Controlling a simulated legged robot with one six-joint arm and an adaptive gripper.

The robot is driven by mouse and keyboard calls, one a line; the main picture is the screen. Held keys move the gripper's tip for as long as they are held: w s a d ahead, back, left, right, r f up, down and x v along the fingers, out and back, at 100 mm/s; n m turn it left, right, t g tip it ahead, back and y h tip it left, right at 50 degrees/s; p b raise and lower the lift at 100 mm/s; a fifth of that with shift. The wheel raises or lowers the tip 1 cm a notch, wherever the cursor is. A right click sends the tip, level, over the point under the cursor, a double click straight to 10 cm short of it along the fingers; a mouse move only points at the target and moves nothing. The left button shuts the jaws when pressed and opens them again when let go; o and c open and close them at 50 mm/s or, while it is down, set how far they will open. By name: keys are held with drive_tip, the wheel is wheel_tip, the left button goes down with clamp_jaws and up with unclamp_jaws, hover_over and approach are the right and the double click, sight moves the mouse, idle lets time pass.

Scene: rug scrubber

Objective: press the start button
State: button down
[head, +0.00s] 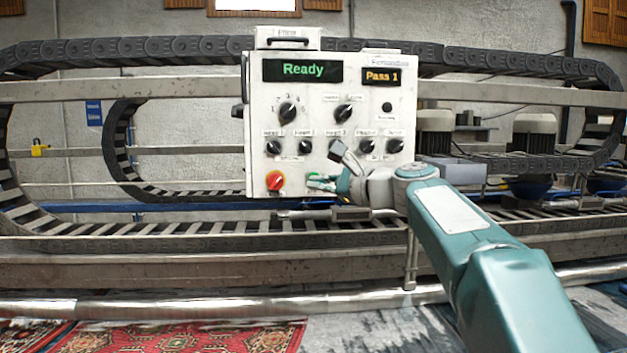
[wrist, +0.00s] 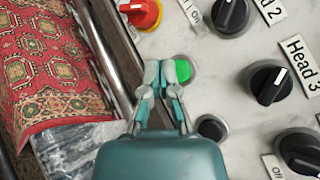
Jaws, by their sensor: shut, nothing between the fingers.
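The green start button (wrist: 183,71) is on the white control panel (head: 257,150), to the right of a red and yellow rotary switch (head: 275,181). The red switch also shows in the wrist view (wrist: 142,12). My gripper (wrist: 161,72) is shut and empty. Its fingertips are right beside the green button in the wrist view and overlap its left edge; I cannot tell whether they touch it. In the head view my gripper (head: 322,182) is at the panel's lower edge and covers most of the button. The green display (head: 303,70) reads "Ready".
Several black knobs (head: 288,112) sit on the panel, with knobs (wrist: 270,83) close to my gripper's right. An orange display (head: 382,77) reads "Pass 1". A metal rail (head: 180,307) runs below. A red patterned rug (head: 190,335) lies in front.

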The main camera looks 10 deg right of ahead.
drive_tip(key=shift+w, duration=0.1)
idle(0.7)
drive_tip(key=shift+w+r, duration=0.1)
drive_tip(key=shift+w, duration=0.15)
